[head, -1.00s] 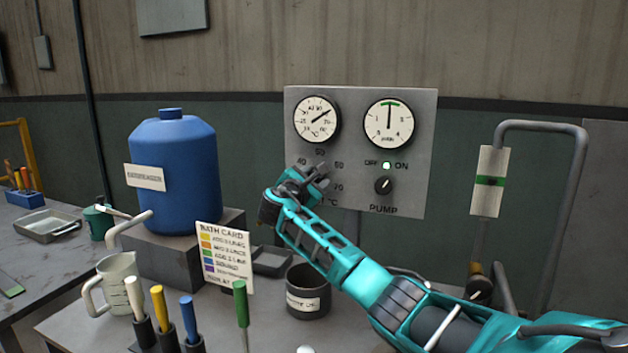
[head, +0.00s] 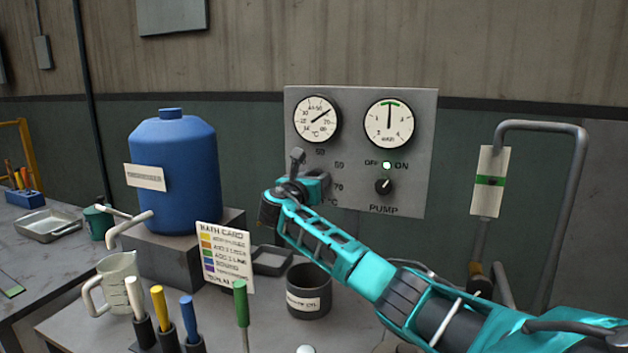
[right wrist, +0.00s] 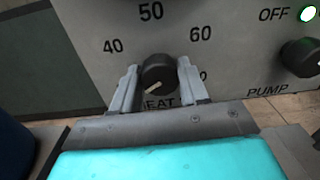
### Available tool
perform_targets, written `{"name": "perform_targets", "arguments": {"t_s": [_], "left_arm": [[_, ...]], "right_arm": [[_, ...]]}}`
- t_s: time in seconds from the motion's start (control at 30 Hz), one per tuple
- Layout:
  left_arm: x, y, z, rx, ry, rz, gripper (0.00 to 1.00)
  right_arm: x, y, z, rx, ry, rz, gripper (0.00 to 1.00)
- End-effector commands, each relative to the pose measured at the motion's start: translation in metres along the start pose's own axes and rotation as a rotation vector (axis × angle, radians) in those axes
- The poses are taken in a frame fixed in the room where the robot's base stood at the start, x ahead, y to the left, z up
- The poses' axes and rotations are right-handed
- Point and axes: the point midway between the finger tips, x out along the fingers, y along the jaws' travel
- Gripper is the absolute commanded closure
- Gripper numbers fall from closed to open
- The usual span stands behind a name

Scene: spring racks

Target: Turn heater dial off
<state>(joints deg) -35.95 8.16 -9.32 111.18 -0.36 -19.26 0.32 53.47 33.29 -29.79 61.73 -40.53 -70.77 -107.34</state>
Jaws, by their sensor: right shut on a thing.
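The heater dial (right wrist: 159,72) is a round black knob on the grey panel (head: 415,112), under the 50 mark in the right wrist view. Its white pointer line is aimed to the lower left, below the 40 mark. My right gripper (right wrist: 158,80) is shut on the dial, with one grey finger on each side of it. In the head view my right gripper (head: 306,172) is at the lower left of the panel and hides the dial. The label under the dial is partly covered by the gripper. My left gripper is not in view.
The pump knob (head: 384,186) and its lit green lamp (head: 387,165) are right of my gripper. Two gauges sit above. A blue tank (head: 172,185), a card (head: 224,258) and a dark pot (head: 308,291) stand to the left and below.

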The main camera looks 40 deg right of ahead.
Motion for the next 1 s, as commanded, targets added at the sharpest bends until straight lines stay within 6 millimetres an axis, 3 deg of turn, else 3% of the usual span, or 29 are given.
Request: {"name": "perform_targets", "arguments": {"t_s": [0.5,0.53,0.77,1.0], "left_arm": [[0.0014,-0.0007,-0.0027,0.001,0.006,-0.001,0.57],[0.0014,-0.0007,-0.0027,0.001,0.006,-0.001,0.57],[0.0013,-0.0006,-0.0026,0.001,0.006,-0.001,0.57],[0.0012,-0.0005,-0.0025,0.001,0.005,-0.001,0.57]], "right_arm": [[-0.0004,0.0001,-0.0024,-0.022,0.003,-0.001,0.86],[-0.0004,0.0001,-0.0024,-0.022,0.003,-0.001,0.53],[-0.0002,0.0001,-0.0013,-0.019,0.001,-0.001,0.31],[-0.0004,0.0000,-0.0006,-0.017,0.000,0.000,0.30]]}}
